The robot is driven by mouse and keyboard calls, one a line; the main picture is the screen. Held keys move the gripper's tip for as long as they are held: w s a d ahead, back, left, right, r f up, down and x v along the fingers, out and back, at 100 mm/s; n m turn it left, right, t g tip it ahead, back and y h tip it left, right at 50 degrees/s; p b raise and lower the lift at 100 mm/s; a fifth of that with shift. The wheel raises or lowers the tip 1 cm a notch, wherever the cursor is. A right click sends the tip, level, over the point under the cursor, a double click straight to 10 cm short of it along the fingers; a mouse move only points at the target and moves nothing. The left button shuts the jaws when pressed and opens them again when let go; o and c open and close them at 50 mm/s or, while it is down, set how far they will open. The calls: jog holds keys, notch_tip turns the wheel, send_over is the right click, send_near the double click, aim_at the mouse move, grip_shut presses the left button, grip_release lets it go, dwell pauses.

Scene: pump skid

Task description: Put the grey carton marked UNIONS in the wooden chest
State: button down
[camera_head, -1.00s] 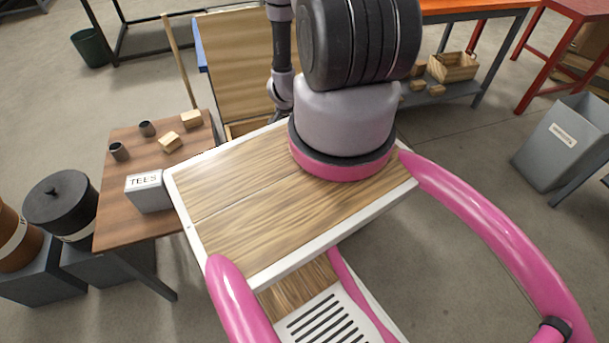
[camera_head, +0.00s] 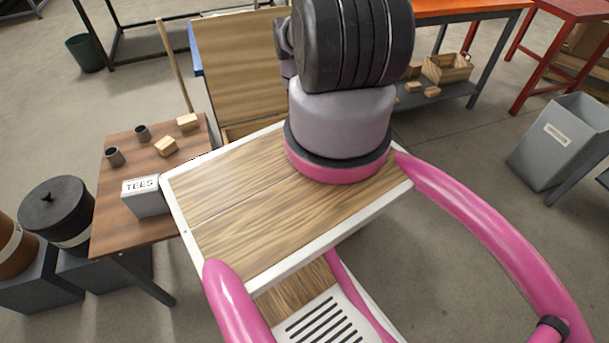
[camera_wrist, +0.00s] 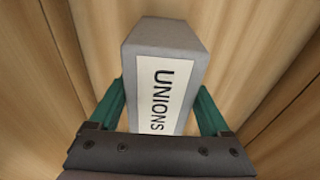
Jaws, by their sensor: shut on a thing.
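The grey carton marked UNIONS (camera_wrist: 165,45) is between the green fingers of my gripper (camera_wrist: 162,110) in the wrist view. The gripper is shut on it, with the white label facing the camera. Wooden boards surround the carton in that view; I cannot tell whether it touches them. In the head view the wooden chest (camera_head: 240,70) stands beyond my body, its raised lid showing and a bit of its front rim visible. The chest's inside, the carton and my gripper are hidden there behind my arm and body.
A brown table (camera_head: 130,225) at left holds a grey carton marked TEES (camera_head: 146,197), small wooden blocks (camera_head: 166,146) and dark cups (camera_head: 115,157). A broom handle (camera_head: 177,65) leans beside the chest. A grey bin (camera_head: 560,142) stands at right. Floor is clear between it and my body.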

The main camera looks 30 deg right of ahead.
jog(key=shift+f, duration=0.65)
jog(key=shift+f, duration=0.15)
grip_release()
jog(key=r, duration=0.4)
jog(key=a+r, duration=0.1)
jog(key=r, duration=0.7)
jog(key=shift+w+a+r, duration=0.15)
jog(key=shift+w+a, duration=0.05)
jog(key=shift+a, duration=0.05)
